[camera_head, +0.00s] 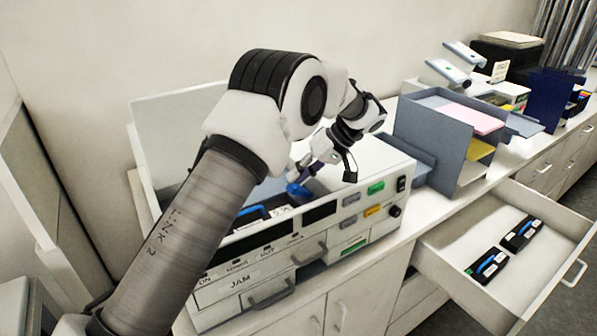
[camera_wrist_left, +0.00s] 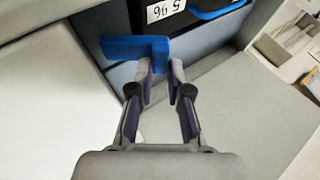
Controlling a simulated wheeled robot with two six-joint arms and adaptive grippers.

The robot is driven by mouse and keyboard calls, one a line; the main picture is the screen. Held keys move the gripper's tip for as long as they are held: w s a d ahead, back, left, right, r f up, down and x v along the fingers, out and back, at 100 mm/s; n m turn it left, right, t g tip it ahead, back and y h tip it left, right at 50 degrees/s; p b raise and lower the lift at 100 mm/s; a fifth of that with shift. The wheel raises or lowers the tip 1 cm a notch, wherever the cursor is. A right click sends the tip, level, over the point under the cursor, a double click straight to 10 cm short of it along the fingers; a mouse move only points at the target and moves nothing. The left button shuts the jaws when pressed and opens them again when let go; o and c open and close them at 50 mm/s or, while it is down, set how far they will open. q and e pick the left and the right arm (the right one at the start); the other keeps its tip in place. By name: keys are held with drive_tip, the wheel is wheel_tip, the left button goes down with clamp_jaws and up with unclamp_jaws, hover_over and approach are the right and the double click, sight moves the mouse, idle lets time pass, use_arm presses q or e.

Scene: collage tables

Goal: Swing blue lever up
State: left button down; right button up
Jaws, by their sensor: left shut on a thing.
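The blue lever (camera_head: 297,189) is inside the open top of the white printer-like machine (camera_head: 365,158). In the left wrist view the lever (camera_wrist_left: 135,46) is a blue L-shaped piece, its short leg reaching down between my fingertips. My left gripper (camera_head: 304,174) reaches into the machine from above and is shut on the lever. Its two fingers (camera_wrist_left: 160,72) show in the left wrist view, one on each side of the short leg. My arm hides part of the machine's front and inside. My right gripper is not in view.
The machine's lid (camera_head: 160,130) stands raised at the back left. A black cartridge with a blue handle (camera_head: 252,216) sits inside near the lever. A grey paper sorter (camera_head: 425,130) stands at the right. An open drawer (camera_head: 470,245) holding two black cartridges juts out at the lower right.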

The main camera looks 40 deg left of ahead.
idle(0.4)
use_arm(q)
drive_tip(key=c, duration=1.2)
unclamp_jaws()
drive_tip(key=shift+a, duration=0.1)
drive_tip(key=shift+c, duration=0.2)
drive_tip(key=shift+o, duration=0.7)
drive_tip(key=shift+w+a, duration=0.1)
drive_tip(key=shift+a+f, duration=0.15)
drive_tip(key=shift+a, duration=0.1)
drive_tip(key=shift+w+d+r, duration=0.15)
drive_tip(key=shift+d+r, duration=0.15)
drive_tip(key=v, duration=1.1)
drive_tip(key=shift+w, duration=0.15)
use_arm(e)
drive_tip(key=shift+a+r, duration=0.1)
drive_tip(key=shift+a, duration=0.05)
